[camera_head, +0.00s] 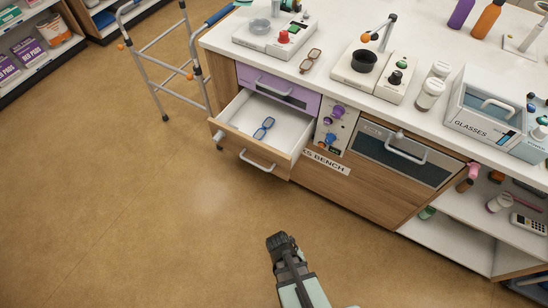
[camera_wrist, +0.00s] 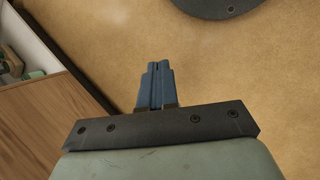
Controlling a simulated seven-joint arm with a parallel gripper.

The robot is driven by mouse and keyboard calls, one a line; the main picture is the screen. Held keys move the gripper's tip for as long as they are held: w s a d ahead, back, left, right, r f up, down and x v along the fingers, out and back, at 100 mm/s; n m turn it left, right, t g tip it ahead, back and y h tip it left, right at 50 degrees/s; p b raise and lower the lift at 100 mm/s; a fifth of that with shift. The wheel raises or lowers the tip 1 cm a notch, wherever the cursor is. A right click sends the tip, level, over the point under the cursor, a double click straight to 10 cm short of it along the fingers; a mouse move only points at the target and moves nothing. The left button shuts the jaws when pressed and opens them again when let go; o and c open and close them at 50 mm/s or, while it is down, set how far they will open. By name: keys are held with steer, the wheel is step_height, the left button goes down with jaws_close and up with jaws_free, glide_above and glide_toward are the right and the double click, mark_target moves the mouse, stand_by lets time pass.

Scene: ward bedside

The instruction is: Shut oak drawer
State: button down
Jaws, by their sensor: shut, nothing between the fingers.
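The oak drawer (camera_head: 240,154) stands pulled out of the bench in the head view, below a purple-fronted drawer (camera_head: 278,88) that is shut. It has a white inside, a wood front and a grey bar handle (camera_head: 257,162). Blue-framed glasses (camera_head: 264,127) lie in it. My gripper (camera_head: 281,238) is in front of the bench, low in the head view, over the floor and apart from the drawer. In the wrist view its blue fingers (camera_wrist: 155,72) are together with nothing between them. The drawer cannot be made out in the wrist view.
A walker frame (camera_head: 160,62) stands left of the bench. Right of the drawer are a knob panel (camera_head: 334,124), a grey-handled oven-like front (camera_head: 402,156) and an open shelf (camera_head: 450,240). The countertop (camera_head: 335,45) holds devices and a glasses box (camera_head: 478,128). The floor (camera_head: 130,200) in front is clear.

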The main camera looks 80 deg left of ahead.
steer(key=s+a+r+n+t+y, duration=0.4)
steer(key=s+a+n, duration=0.2)
steer(key=s+a, duration=0.2)
steer(key=n+t+y, duration=0.6)
steer(key=n+y, duration=0.7)
steer(key=n, duration=0.6)
glide_toward(270, 152)
steer(key=x, duration=0.6)
steer(key=shift+w+a+r, duration=0.2)
steer(key=shift+w+a, duration=0.05)
steer(key=shift+a, duration=0.05)
steer(key=x, duration=1.7)
steer(key=shift+w+a+f, duration=0.1)
steer(key=shift+w+f, duration=0.15)
steer(key=shift+f, duration=0.15)
steer(key=shift+s, duration=0.1)
